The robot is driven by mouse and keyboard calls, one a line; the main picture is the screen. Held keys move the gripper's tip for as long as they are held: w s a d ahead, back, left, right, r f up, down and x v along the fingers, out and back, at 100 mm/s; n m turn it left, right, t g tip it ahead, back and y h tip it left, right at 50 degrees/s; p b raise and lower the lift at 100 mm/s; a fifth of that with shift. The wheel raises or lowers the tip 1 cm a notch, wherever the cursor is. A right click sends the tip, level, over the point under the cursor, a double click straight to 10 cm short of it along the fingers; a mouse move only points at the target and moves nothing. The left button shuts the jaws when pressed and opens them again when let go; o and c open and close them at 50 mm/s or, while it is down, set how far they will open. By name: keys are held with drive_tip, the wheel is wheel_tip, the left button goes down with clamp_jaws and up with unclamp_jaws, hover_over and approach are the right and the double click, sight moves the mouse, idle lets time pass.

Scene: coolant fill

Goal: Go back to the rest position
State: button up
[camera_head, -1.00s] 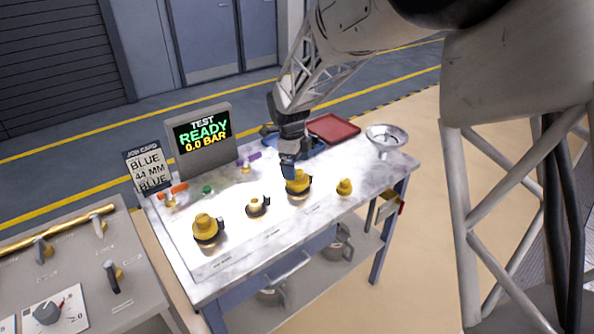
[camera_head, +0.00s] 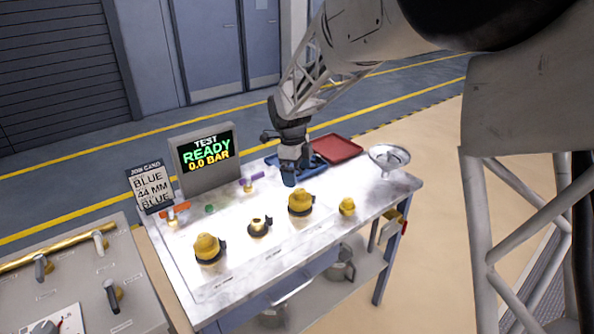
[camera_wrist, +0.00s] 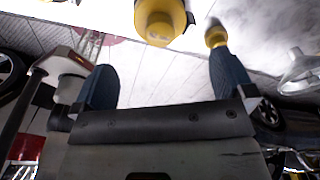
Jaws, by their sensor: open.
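My gripper (camera_head: 288,180) hangs above the back of the white bench, just behind a yellow fitting (camera_head: 301,203) with a dark collar. In the wrist view my gripper (camera_wrist: 165,88) shows two blue fingers spread apart with nothing between them. The yellow fitting (camera_wrist: 160,22) lies beyond the fingertips there, apart from them. A smaller yellow piece (camera_head: 347,206) stands to its right on the bench. It seems to show near the right finger in the wrist view (camera_wrist: 215,34).
The bench (camera_head: 300,250) also holds two more yellow fittings (camera_head: 208,247) (camera_head: 257,226), a blue tray (camera_head: 312,170), a red tray (camera_head: 337,149) and a metal bowl (camera_head: 390,158). A screen (camera_head: 205,155) reads "TEST READY 0.0 BAR". A job card (camera_head: 150,187) reads "BLUE 44 MM BLUE". A valve panel (camera_head: 80,270) stands at left.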

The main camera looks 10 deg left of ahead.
drive_tip(key=s+d+r+n+t+y, duration=0.1)
drive_tip(key=s+d+r+n, duration=0.4)
drive_tip(key=s+d, duration=0.4)
drive_tip(key=s+d+r+n, duration=0.5)
drive_tip(key=s+d, duration=0.3)
drive_tip(key=d, duration=0.1)
drive_tip(key=s+d+n+t, duration=0.1)
drive_tip(key=s+d+n, duration=0.4)
drive_tip(key=s, duration=0.6)
drive_tip(key=s+d+f+n+t, duration=0.1)
drive_tip(key=s+d+n, duration=0.4)
drive_tip(key=s, duration=0.6)
drive_tip(key=shift+s+f+n, duration=0.2)
drive_tip(key=shift+f+n, duration=0.1)
drive_tip(key=shift+n, duration=0.2)
